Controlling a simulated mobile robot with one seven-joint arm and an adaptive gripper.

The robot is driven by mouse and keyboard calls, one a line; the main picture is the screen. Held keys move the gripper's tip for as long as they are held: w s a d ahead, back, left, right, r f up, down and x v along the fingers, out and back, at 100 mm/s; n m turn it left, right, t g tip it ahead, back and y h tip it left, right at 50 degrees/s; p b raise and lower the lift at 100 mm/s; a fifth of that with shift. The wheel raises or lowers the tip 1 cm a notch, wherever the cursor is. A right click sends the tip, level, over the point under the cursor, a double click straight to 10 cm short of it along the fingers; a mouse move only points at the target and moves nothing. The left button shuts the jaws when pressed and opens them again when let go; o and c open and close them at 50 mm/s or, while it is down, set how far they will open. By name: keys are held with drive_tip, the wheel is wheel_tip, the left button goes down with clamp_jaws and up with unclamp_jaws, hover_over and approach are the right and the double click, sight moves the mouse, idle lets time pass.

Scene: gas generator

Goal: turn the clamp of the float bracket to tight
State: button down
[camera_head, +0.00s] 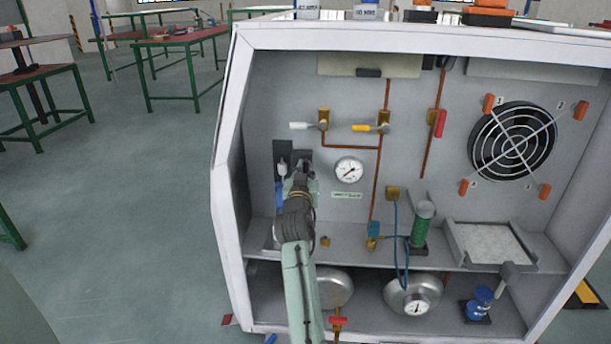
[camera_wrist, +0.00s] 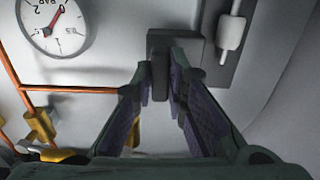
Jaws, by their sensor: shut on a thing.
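The float bracket shows in the wrist view as a dark grey block (camera_wrist: 186,46) on the pale panel. Its clamp, a dark narrow tab (camera_wrist: 159,82), sticks out from the block toward my gripper (camera_wrist: 161,88). The fingers stand on both sides of the tab and are shut on it. The white float (camera_wrist: 232,34) hangs on a thin rod beside the block. In the head view, my gripper (camera_head: 299,180) reaches the dark bracket plate (camera_head: 288,150) at the panel's left side. My arm and gripper hide most of the clamp there, and I cannot read its angle.
A pressure gauge (camera_head: 349,170) sits just right of my gripper. Copper pipes with white and yellow valve handles (camera_head: 363,128) run above it. A green cylinder (camera_head: 422,224) and a tray (camera_head: 488,243) stand on the shelf to the right. The cabinet's left wall (camera_head: 228,150) is close.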

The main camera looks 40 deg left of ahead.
drive_tip(key=shift+m, duration=0.4)
drive_tip(key=c, duration=1.6)
unclamp_jaws()
drive_tip(key=v, duration=1.2)
drive_tip(key=shift+s, duration=0.1)
